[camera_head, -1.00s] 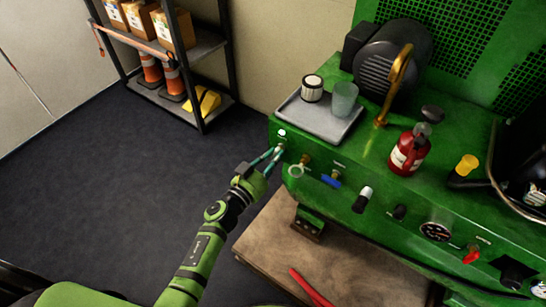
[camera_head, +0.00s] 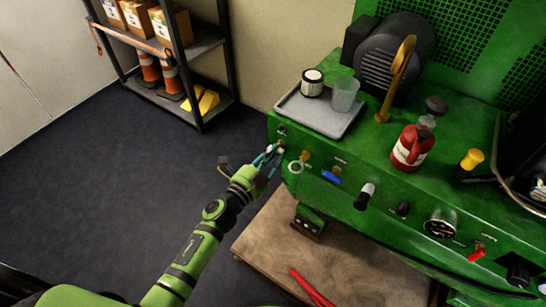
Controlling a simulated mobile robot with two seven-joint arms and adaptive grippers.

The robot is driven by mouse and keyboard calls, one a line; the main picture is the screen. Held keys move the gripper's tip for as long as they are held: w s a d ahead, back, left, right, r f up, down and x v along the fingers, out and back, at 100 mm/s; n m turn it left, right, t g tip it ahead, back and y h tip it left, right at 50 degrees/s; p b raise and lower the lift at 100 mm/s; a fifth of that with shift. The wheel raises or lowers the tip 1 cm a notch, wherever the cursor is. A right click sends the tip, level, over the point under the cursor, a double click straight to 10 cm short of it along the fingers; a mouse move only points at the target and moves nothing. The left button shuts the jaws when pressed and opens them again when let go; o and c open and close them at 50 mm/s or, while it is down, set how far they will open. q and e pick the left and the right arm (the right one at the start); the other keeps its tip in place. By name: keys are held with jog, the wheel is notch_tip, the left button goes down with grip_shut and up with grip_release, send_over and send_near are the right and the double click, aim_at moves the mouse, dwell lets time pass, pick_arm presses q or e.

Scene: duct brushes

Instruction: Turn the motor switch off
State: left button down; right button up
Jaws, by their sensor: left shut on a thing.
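The green machine (camera_head: 400,190) has a front panel with a row of controls. At the panel's left end is a small switch, mostly hidden by my fingertips; I take it for the motor switch, but its label is too small to read. Just above it is a small round indicator (camera_head: 281,132), which looks dark. My left gripper (camera_head: 274,152) reaches in from the lower left, with its teal fingers shut on the small switch. My right gripper is out of view.
Right of my fingers are a brass fitting with a ring (camera_head: 296,167), a blue lever (camera_head: 332,177), a black-and-white handle (camera_head: 365,196), a gauge (camera_head: 440,224) and a red lever (camera_head: 477,253). A tray (camera_head: 318,117) and red bottle (camera_head: 412,146) stand on top. Floor to the left is clear.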

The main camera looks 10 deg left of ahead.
pick_arm(q)
jog(key=m, duration=0.2)
jog(key=shift+f+m+b, duration=0.15)
jog(key=shift+m+b, duration=0.15)
jog(key=shift+b, duration=0.05)
jog(key=shift+m, duration=0.5)
jog(key=shift+a+m+b, duration=0.1)
jog(key=shift+m+b, duration=0.2)
jog(key=shift+m, duration=0.2)
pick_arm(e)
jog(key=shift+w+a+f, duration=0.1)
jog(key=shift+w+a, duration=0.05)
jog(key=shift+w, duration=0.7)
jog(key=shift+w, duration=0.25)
pick_arm(q)
jog(key=c, duration=1.1)
grip_release()
